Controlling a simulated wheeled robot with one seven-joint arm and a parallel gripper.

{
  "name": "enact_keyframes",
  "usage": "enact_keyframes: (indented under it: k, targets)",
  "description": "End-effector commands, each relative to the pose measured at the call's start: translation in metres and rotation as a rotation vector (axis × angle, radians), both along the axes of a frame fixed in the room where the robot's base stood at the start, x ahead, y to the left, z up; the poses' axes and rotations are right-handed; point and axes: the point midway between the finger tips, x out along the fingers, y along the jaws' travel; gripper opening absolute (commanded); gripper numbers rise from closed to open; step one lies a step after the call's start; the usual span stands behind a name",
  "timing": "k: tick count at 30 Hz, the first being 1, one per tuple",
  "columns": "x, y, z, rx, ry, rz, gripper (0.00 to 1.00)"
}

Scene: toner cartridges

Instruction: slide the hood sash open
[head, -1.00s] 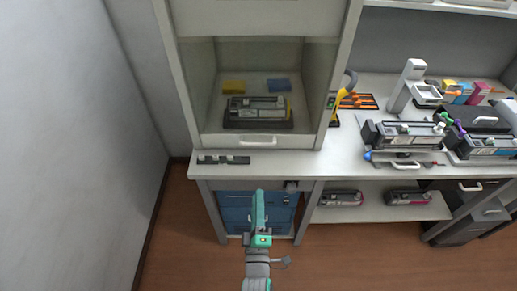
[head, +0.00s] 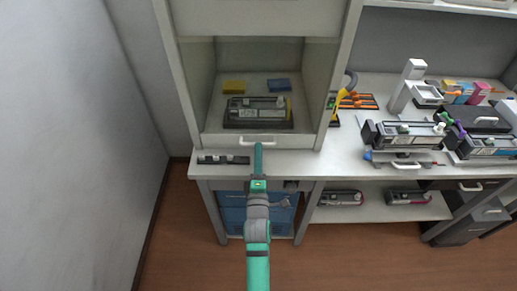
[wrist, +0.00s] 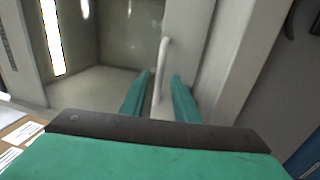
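The hood sash (head: 216,140) is down, its pale bottom rail at the hood's front lower edge, just above the bench. Its white bar handle (head: 257,138) is at the middle of that rail. My gripper (head: 259,147) is at the handle in the head view, covering part of it. In the wrist view the handle (wrist: 163,60) shows in line with the gap between my two green fingers (wrist: 161,88), which are apart. I cannot tell whether either finger touches it.
Inside the hood are a dark toner cartridge (head: 258,112), a yellow block (head: 234,87) and a blue block (head: 279,85). A dark strip (head: 223,159) lies on the bench (head: 290,162) left of my gripper. Several cartridges and tools crowd the bench at right.

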Motion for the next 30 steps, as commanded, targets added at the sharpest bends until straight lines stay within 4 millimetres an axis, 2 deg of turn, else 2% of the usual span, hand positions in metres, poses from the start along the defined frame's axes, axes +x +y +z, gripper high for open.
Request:
enact_keyframes:
  k: [6,17,21,30]
  targets:
    - [0.020,0.001,0.004,0.001,0.000,0.001,0.28]
    - [0.024,0.000,0.004,0.001,0.001,0.000,0.28]
    - [0.024,0.000,0.004,0.001,0.001,0.000,0.00]
    - [0.027,0.002,0.009,0.000,-0.001,0.003,0.00]
